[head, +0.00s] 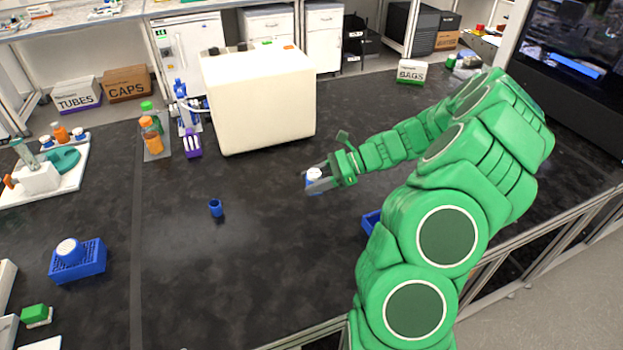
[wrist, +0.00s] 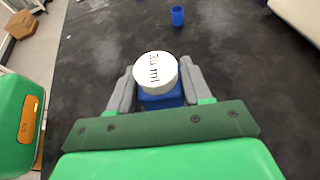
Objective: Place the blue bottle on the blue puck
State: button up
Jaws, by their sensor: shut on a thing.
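My gripper (head: 316,180) is shut on a blue bottle (head: 313,186) with a white cap, above the black bench or close to it; I cannot tell if the bottle touches it. In the wrist view, the bottle (wrist: 160,101) sits between the two grey fingers of my gripper (wrist: 160,92), and its cap reads "30 ml". A small blue cylinder (head: 215,208), which may be the blue puck, stands apart to the left of my gripper. It also shows at the top of the wrist view (wrist: 177,15).
A blue rack (head: 92,265) at the left holds another white-capped blue bottle (head: 69,252). A blue object (head: 371,221) is partly hidden behind my arm. A large cream box (head: 262,98) stands at the back. The bench between my gripper and the cylinder is clear.

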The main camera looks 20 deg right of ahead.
jog(key=s+a+r, duration=0.1)
jog(key=s+r, duration=0.2)
jog(key=s, duration=0.3)
jog(key=shift+s, duration=0.3)
